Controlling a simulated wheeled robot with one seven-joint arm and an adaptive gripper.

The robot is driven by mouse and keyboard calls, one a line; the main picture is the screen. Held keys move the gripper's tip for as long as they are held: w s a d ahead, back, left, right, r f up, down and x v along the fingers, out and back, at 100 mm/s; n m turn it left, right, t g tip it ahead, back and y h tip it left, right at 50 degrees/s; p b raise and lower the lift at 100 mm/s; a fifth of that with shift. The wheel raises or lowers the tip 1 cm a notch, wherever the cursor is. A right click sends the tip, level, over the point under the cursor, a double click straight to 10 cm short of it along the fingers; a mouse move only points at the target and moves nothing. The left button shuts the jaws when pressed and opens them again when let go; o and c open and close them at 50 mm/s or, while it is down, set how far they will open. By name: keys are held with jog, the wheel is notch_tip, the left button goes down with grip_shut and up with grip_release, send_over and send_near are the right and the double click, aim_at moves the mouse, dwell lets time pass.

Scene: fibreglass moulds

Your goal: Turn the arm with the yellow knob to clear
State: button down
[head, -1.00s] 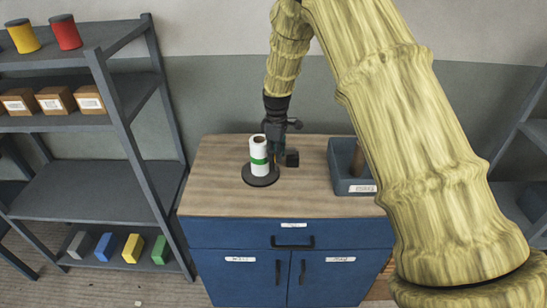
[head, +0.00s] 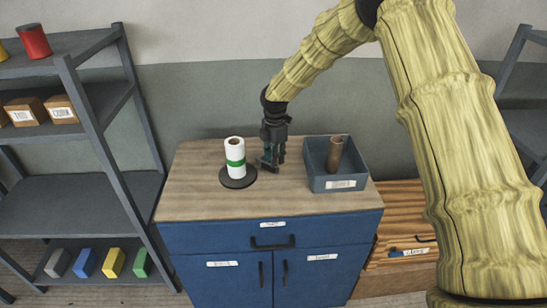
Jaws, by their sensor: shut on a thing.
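I make out no yellow knob and no turning arm marked clear in the head view. My gripper (head: 271,164) points down over the wooden cabinet top, just right of a white roll. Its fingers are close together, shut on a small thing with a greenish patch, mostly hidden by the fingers. The white roll (head: 235,170) has a green band and stands upright on a round dark base (head: 238,183). The gripper looks apart from the roll.
A grey-blue bin (head: 336,184) holding a brown tube (head: 334,154) stands right of my gripper. The blue cabinet (head: 270,260) has a drawer and two doors, all shut. Shelves (head: 75,190) with coloured blocks and boxes stand left. The front of the cabinet top is clear.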

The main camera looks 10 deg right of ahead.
jog(key=shift+w+d+r+n, duration=0.1)
jog(key=shift+d+n, duration=0.35)
jog(key=shift+n, duration=0.05)
jog(key=c, duration=1.2)
grip_release()
jog(key=shift+d, duration=0.1)
notch_tip(320, 180, up, 12)
